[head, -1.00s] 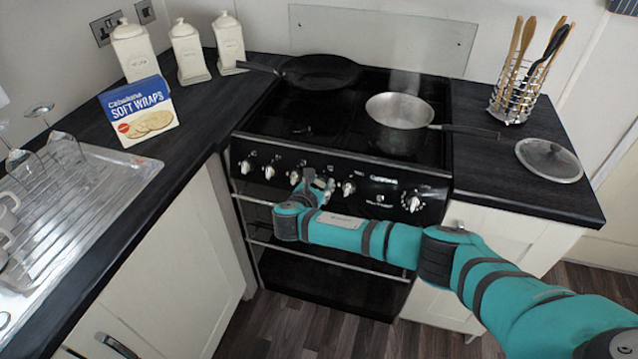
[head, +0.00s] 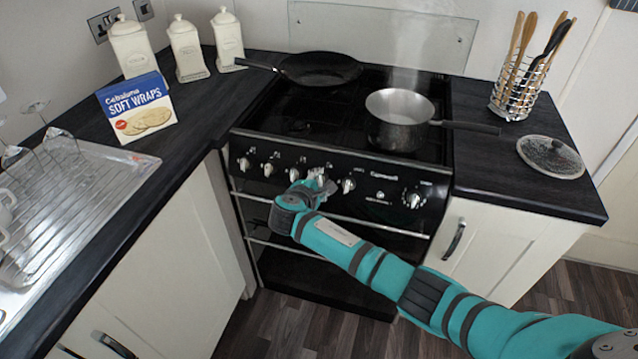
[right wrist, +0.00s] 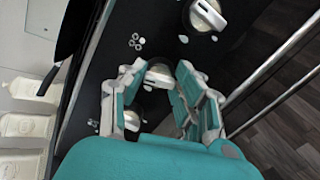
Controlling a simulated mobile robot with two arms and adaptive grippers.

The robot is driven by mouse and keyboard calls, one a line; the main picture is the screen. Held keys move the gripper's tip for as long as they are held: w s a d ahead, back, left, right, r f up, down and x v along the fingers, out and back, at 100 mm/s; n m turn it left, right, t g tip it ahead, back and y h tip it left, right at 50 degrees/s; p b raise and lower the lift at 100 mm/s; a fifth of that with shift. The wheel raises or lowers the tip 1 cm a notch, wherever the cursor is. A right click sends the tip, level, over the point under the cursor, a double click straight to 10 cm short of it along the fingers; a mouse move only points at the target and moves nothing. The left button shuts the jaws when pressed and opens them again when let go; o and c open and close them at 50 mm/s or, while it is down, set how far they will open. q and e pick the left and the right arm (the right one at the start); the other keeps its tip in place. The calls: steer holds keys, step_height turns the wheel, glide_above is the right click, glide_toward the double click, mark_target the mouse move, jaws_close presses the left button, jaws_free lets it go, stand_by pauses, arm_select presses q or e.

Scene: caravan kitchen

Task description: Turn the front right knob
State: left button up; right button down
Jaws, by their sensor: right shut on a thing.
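The black stove's front panel (head: 385,187) carries a row of silver knobs. My right gripper (head: 318,182) is at the panel, with its fingers around one knob near the middle of the row. In the right wrist view this knob (right wrist: 158,76) sits between the fingers of my right gripper (right wrist: 158,84), which is shut on it. The neighbouring knob (head: 348,185) to its right is free and also shows in the right wrist view (right wrist: 208,14). In the head view, the gripper mostly hides the held knob. My left gripper is not in view.
A steaming saucepan (head: 398,132) and a dark frying pan (head: 320,68) stand on the hob. An oven rail (head: 370,222) runs below the knobs. The right counter holds a glass lid (head: 550,157) and a utensil rack (head: 514,92).

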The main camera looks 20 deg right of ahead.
steer(key=shift+s+f+m+b, duration=0.15)
steer(key=shift+m+b, duration=0.3)
steer(key=shift+m, duration=1.15)
steer(key=c, duration=1)
jaws_free()
steer(key=shift+o, duration=0.2)
steer(key=v, duration=1.2)
steer(key=shift+r, duration=0.25)
